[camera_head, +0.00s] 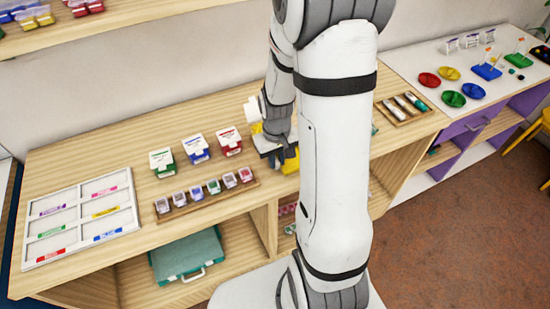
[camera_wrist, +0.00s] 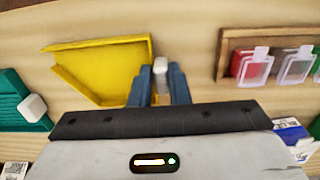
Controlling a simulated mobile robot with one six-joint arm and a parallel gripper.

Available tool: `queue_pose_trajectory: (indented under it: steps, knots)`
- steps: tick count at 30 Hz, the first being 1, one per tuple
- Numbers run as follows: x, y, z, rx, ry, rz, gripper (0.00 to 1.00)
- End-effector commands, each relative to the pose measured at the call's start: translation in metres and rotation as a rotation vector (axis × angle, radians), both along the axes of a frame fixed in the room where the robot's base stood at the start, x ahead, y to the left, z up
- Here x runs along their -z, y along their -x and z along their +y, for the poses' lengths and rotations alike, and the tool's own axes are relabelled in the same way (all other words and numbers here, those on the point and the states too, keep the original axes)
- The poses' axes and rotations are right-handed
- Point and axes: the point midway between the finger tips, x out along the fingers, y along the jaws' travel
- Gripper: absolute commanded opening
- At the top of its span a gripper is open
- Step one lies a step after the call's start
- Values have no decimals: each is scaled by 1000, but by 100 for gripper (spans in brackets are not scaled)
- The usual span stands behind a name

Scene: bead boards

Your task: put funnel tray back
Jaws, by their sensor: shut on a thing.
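The yellow funnel tray (camera_wrist: 98,72) shows in the wrist view with raised rims, its right end by my fingers. My gripper (camera_wrist: 162,84) is shut on it at a small whitish knob (camera_wrist: 161,68) between the blue fingertips. In the head view, my gripper (camera_head: 277,150) is over the wooden shelf top, and part of the yellow tray (camera_head: 291,162) shows beside it. My arm hides much of the tray there. I cannot tell whether the tray touches the wood.
A green tray with a white knob (camera_wrist: 33,107) lies left in the wrist view. A rack of small containers (camera_head: 207,193), several labelled boxes (camera_head: 196,148) and a white sorting board (camera_head: 80,221) stand left. A wooden pen tray (camera_head: 404,107) is right.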

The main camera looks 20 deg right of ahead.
Motion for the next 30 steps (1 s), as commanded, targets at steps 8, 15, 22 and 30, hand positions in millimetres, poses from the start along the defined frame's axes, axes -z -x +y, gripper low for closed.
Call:
queue_pose_trajectory:
  steps: [8,15,22,30]
  knots:
    - [5,0,0,-1,0,0,0]
    - [3,0,1,-1,0,0,35]
    - [3,0,1,-2,0,0,38]
    - [-21,-2,1,-2,1,-6,38]
